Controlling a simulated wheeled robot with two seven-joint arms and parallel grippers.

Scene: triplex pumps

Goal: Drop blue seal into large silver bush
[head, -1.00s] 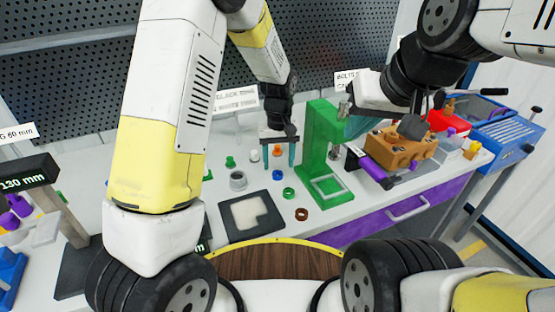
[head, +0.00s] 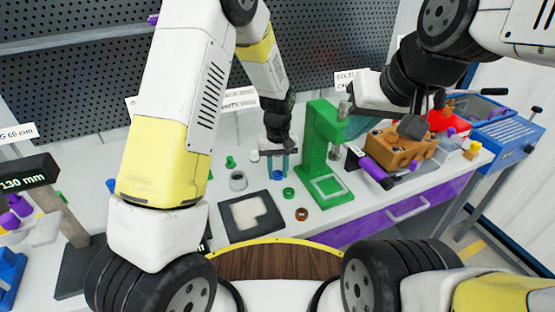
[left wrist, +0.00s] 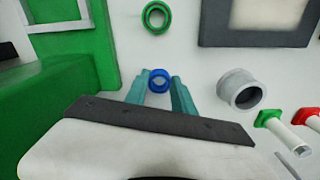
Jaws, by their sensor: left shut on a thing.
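The blue seal (left wrist: 159,80), a small ring, sits between the teal fingertips of my left gripper (left wrist: 160,92) in the left wrist view. The fingers are shut on it, low at the table top. In the head view the seal (head: 278,175) shows small between the fingertips of my left gripper (head: 278,168). The large silver bush (head: 238,181), a grey open ring, stands on the table left of this gripper. It also shows in the left wrist view (left wrist: 240,89), right of and apart from the fingers. My right gripper (head: 360,124) is beside the green press; its jaw opening is unclear.
A green press (head: 320,145) stands just right of my left gripper. A green ring (head: 288,193), a brown ring (head: 301,214) and a dark tray (head: 225,228) lie nearer me. Green and red flanged pieces (left wrist: 272,117) are close to the bush. An orange pump block (head: 405,153) is right.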

